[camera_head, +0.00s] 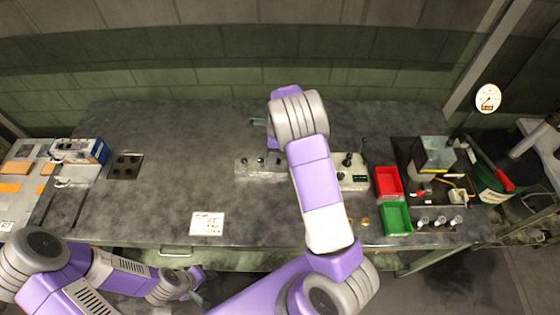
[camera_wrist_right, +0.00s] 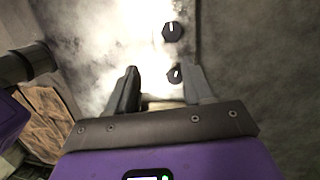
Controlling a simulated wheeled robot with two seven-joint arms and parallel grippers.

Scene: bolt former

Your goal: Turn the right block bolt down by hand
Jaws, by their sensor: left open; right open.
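A light metal block (camera_head: 258,169) with small bolts on top sits mid-table, partly hidden behind my right arm. In the right wrist view, a bright, glaring plate (camera_wrist_right: 150,55) carries two dark bolt heads with white marks. The nearer bolt head (camera_wrist_right: 175,75) lies between the fingers of my right gripper (camera_wrist_right: 163,84), nearer the right finger. The other bolt head (camera_wrist_right: 172,32) is beyond the fingertips. The fingers are open; I cannot tell whether they touch the bolt. My left gripper (camera_head: 196,296) is open, low in front of the table, away from the block.
A red bin (camera_head: 388,182) and a green bin (camera_head: 396,219) stand at the right, with several small metal parts (camera_head: 440,222) beside them. A white card (camera_head: 207,223) lies at the front. A blue-and-white box (camera_head: 80,151) is at the left.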

